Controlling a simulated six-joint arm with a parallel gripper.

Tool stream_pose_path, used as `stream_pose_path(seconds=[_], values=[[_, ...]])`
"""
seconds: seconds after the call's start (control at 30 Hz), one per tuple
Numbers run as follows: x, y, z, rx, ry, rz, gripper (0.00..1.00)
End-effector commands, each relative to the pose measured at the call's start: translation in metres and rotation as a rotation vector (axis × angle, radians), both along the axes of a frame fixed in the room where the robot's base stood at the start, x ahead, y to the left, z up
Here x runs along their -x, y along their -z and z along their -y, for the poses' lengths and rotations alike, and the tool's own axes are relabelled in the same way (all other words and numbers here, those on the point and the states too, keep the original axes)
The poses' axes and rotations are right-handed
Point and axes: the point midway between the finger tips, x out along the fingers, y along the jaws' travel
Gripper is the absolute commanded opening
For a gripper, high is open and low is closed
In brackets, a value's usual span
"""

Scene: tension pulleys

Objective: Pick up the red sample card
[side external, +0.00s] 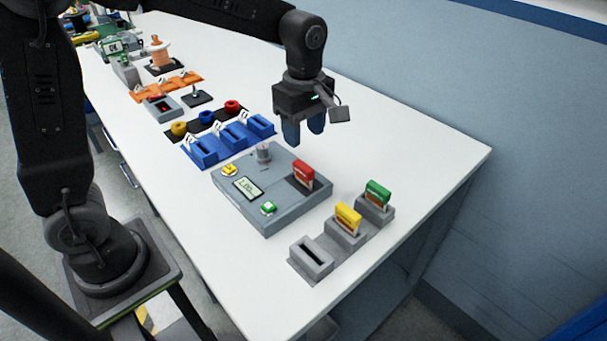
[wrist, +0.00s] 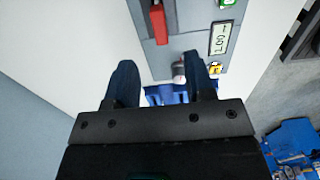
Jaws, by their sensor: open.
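The red sample card (side external: 303,173) stands upright in a slot of the grey device box (side external: 283,221), at its back right. In the wrist view the red card (wrist: 158,24) is near the top, ahead of my fingers and between their lines. My gripper (side external: 304,134) is above the table behind the device box, fingers pointing down, apart from the card. In the wrist view my gripper (wrist: 162,80) shows its two dark blue fingers spread and nothing between them. The card's lower part is hidden in the slot.
A grey rack (side external: 311,262) at the front right holds a yellow card (side external: 348,216) and a green card (side external: 378,193); its nearest slot is empty. A grey knob (side external: 263,153) rises from the device box. Blue holders (side external: 204,151) stand behind it. The table's right side is clear.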

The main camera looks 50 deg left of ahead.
Motion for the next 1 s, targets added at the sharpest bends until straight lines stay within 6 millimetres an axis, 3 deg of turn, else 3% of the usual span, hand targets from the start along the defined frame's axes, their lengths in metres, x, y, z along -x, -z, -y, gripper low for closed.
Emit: stream_pose_path(seconds=[0.1,0.37,0.7,1.0], values=[[0.0,0.022,0.0,0.0,0.001,-0.003,0.49],[0.0,0.043,0.0,0.0,0.001,0.0,0.49],[0.0,0.087,-0.001,0.0,0.002,0.0,0.49],[-0.001,0.092,-0.001,0.0,0.002,0.002,0.49]])
